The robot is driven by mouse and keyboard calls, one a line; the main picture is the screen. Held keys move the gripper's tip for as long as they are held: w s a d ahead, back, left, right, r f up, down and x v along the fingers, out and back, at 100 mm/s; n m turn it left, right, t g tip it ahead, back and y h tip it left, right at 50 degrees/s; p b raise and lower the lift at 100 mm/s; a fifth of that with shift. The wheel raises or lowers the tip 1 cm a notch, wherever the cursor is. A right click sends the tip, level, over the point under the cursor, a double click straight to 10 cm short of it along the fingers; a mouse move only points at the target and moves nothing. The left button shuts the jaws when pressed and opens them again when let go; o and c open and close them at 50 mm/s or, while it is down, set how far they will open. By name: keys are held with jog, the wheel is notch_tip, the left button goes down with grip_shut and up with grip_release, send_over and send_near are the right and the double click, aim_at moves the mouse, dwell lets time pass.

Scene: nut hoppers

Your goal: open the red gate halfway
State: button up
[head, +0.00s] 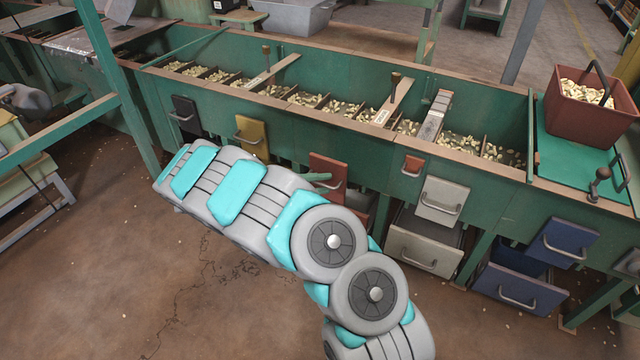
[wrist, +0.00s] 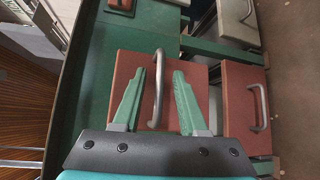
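The red gate (head: 325,165) is a flat panel on the front of the long green hopper bench, partly hidden by my arm in the head view. In the wrist view the red gate (wrist: 118,75) fills the middle, with its grey bar handle (wrist: 157,90) standing out from it. My gripper (wrist: 160,72) has its two green fingers apart, one on each side of the handle. Neither finger clearly touches the handle. In the head view my gripper (head: 318,180) is just in front of the gate, largely hidden by my arm.
A red drawer (wrist: 240,85) with its own handle sits beside the gate in the wrist view. A small red panel (head: 412,165), a white gate (head: 441,200), a yellow gate (head: 251,134) and a black gate (head: 186,113) line the bench. Open floor lies left.

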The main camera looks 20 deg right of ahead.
jog(key=w+a+r, duration=0.1)
jog(key=a, duration=0.6)
jog(key=shift+a+p, duration=0.35)
